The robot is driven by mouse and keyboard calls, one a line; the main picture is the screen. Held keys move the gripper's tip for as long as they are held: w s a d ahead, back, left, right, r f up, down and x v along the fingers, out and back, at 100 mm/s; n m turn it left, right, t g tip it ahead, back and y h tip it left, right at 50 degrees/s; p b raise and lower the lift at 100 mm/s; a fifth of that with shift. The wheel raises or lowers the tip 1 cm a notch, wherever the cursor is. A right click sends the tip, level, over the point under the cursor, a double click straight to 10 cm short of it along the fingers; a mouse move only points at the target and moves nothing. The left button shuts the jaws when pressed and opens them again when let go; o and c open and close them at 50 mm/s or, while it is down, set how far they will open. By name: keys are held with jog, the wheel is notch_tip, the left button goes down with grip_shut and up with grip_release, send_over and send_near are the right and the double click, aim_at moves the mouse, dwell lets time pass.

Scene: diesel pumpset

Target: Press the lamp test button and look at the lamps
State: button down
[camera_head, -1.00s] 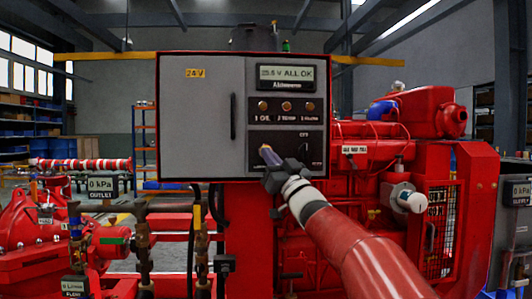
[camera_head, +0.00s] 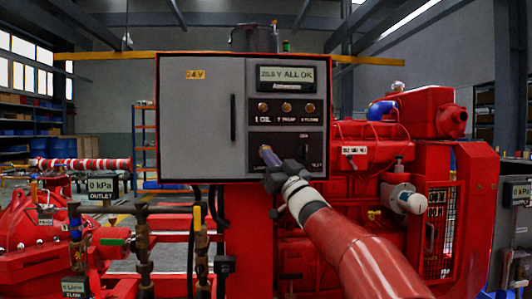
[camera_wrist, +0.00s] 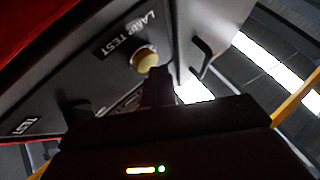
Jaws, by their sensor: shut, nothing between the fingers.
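The control panel box (camera_head: 203,140) is grey in a red frame. None looks brightly lit. The lamp test button (camera_wrist: 145,60), pale yellow and round beside its LAMP TEST label (camera_wrist: 124,36), shows in the wrist view; my gripper hides it in the head view. My gripper (camera_head: 266,154) is shut and empty at the lower black strip of the panel. Its fingertips (camera_wrist: 158,75) are close to the button; I cannot tell whether they touch.
A dark door handle (camera_head: 233,118) stands out left of the lamps, and it also shows in the wrist view (camera_wrist: 201,58). Red engine parts (camera_head: 375,150) fill the right side. Pipes and valves (camera_head: 143,240) stand at the lower left.

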jog(key=shift+w+p, duration=0.3)
jog(key=shift+w, duration=0.1)
dwell(0.6)
dwell(0.3)
jog(key=shift+s+b, duration=0.65)
jog(key=shift+s, duration=0.15)
jog(key=shift+s, duration=0.1)
jog(key=s+b, duration=0.3)
jog(key=s, duration=0.1)
jog(key=shift+s, duration=0.4)
dwell(0.3)
